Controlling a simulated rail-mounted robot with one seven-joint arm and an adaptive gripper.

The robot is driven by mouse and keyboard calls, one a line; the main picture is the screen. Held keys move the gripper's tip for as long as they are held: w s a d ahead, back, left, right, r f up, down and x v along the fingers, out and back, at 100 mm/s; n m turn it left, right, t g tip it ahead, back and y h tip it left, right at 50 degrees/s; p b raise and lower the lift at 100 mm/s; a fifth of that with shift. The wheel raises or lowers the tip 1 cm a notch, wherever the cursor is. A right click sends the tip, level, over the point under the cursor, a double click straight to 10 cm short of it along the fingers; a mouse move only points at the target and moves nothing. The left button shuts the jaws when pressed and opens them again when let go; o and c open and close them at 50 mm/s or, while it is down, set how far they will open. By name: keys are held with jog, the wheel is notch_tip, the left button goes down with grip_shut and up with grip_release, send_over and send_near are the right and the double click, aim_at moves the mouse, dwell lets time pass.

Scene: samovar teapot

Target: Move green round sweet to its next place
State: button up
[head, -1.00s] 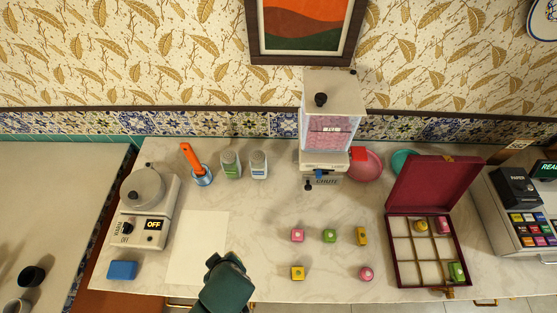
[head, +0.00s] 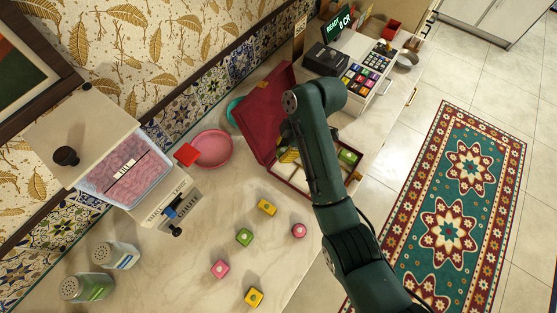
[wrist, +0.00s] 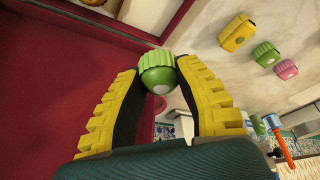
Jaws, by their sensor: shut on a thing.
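The green round sweet (wrist: 158,76) is between the two yellow fingers of my gripper (wrist: 156,70) in the wrist view. My gripper is shut on it. The burgundy box has a raised lid (head: 268,115) and a compartment tray (head: 298,179) in the head view. A green sweet (head: 348,157) shows in a right compartment and a yellow one (head: 290,156) in a left one. I cannot tell how high the held sweet is over the box.
Loose on the counter are a yellow sweet (head: 267,207), a green square one (head: 244,237), a pink round one (head: 299,230), a pink square one (head: 220,268) and another yellow one (head: 254,297). A pink bowl (head: 212,149) and dispenser (head: 125,175) stand left; a cash register (head: 365,78) stands behind.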

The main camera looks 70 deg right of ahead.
aim_at(282, 169)
jog(key=shift+s+d+f, duration=0.2)
jog(key=shift+f, duration=0.25)
notch_tip(282, 169, down, 9)
jog(key=shift+b, duration=0.8)
jog(key=shift+f, duration=0.15)
jog(key=o, duration=0.8)
jog(key=shift+o, duration=0.2)
jog(key=p+v, duration=0.3)
jog(key=v, duration=0.9)
